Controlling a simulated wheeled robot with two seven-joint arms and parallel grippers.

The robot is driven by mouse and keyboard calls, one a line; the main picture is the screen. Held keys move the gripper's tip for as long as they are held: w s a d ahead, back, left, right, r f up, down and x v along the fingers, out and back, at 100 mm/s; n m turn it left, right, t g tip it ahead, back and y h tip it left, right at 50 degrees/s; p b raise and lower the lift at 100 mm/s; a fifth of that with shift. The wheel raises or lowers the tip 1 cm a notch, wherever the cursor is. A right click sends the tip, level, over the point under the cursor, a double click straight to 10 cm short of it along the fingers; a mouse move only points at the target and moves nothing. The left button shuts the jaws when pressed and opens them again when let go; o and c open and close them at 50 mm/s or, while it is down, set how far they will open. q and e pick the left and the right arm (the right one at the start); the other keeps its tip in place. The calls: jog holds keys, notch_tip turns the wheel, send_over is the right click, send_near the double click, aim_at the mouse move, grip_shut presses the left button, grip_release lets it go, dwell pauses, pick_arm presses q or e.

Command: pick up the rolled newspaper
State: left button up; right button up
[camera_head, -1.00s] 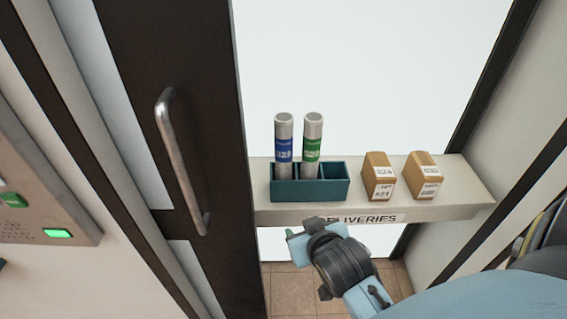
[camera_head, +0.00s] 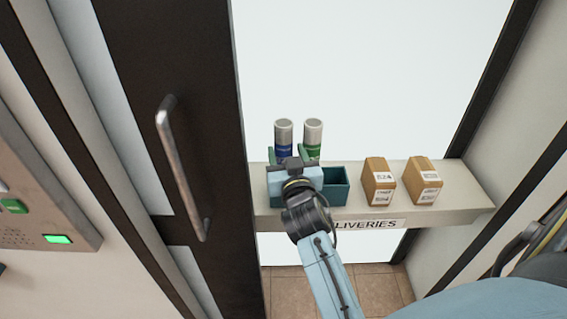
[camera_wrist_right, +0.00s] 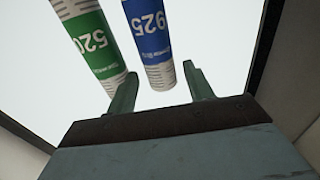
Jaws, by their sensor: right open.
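Two rolled newspapers stand in the teal divided holder (camera_head: 336,187) on the shelf. The left one has a blue band (camera_head: 284,136), the right one a green band (camera_head: 313,137). My right gripper (camera_head: 289,158) is in front of the holder, open, and hides their lower parts. In the right wrist view, the blue-banded newspaper (camera_wrist_right: 151,38) appears in line with the gap between the open fingers (camera_wrist_right: 163,84). The green-banded newspaper (camera_wrist_right: 91,40) is to its left, its end near the left finger. I cannot tell whether they touch. My left gripper is not in view.
Two brown boxes (camera_head: 379,182) and (camera_head: 423,181) stand on the shelf (camera_head: 462,189), right of the holder. A dark door frame with a metal handle (camera_head: 181,166) is on the left. The holder's right compartment looks empty.

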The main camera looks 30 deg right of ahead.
aim_at(285, 142)
jog(key=shift+r+x, duration=0.2)
jog(key=shift+x, duration=3)
jog(key=shift+d, duration=0.15)
jog(key=shift+s, duration=0.1)
jog(key=c, duration=1.1)
